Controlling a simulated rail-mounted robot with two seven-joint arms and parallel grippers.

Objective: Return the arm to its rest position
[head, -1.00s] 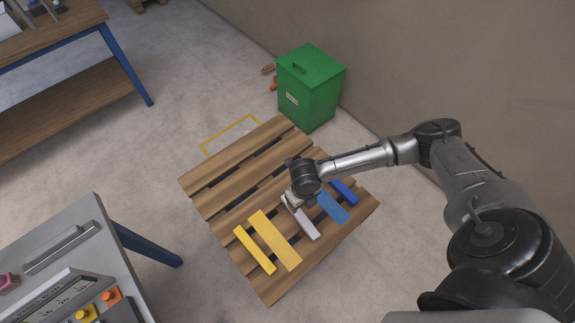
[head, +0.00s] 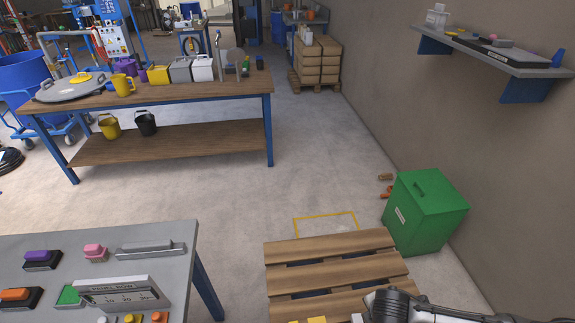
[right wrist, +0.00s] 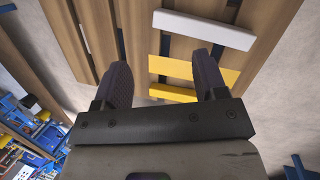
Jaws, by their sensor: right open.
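My right arm shows at the bottom right of the head view, low in front of the pallet; its gripper is cut off or hidden there. In the right wrist view my right gripper (right wrist: 163,85) is open, with nothing between its two dark fingers. Beyond the fingers lie a wide yellow bar (right wrist: 180,70), a narrow yellow bar (right wrist: 172,93) and a white bar (right wrist: 205,29) on the wooden pallet (head: 330,262). In the head view only the ends of some bars show at the bottom edge. My left gripper is not in view.
A green bin (head: 428,212) stands right of the pallet by the wall. A grey table (head: 205,245) is at the left front. A wooden workbench (head: 160,100) with containers stands behind. A wall shelf (head: 500,55) is at the upper right.

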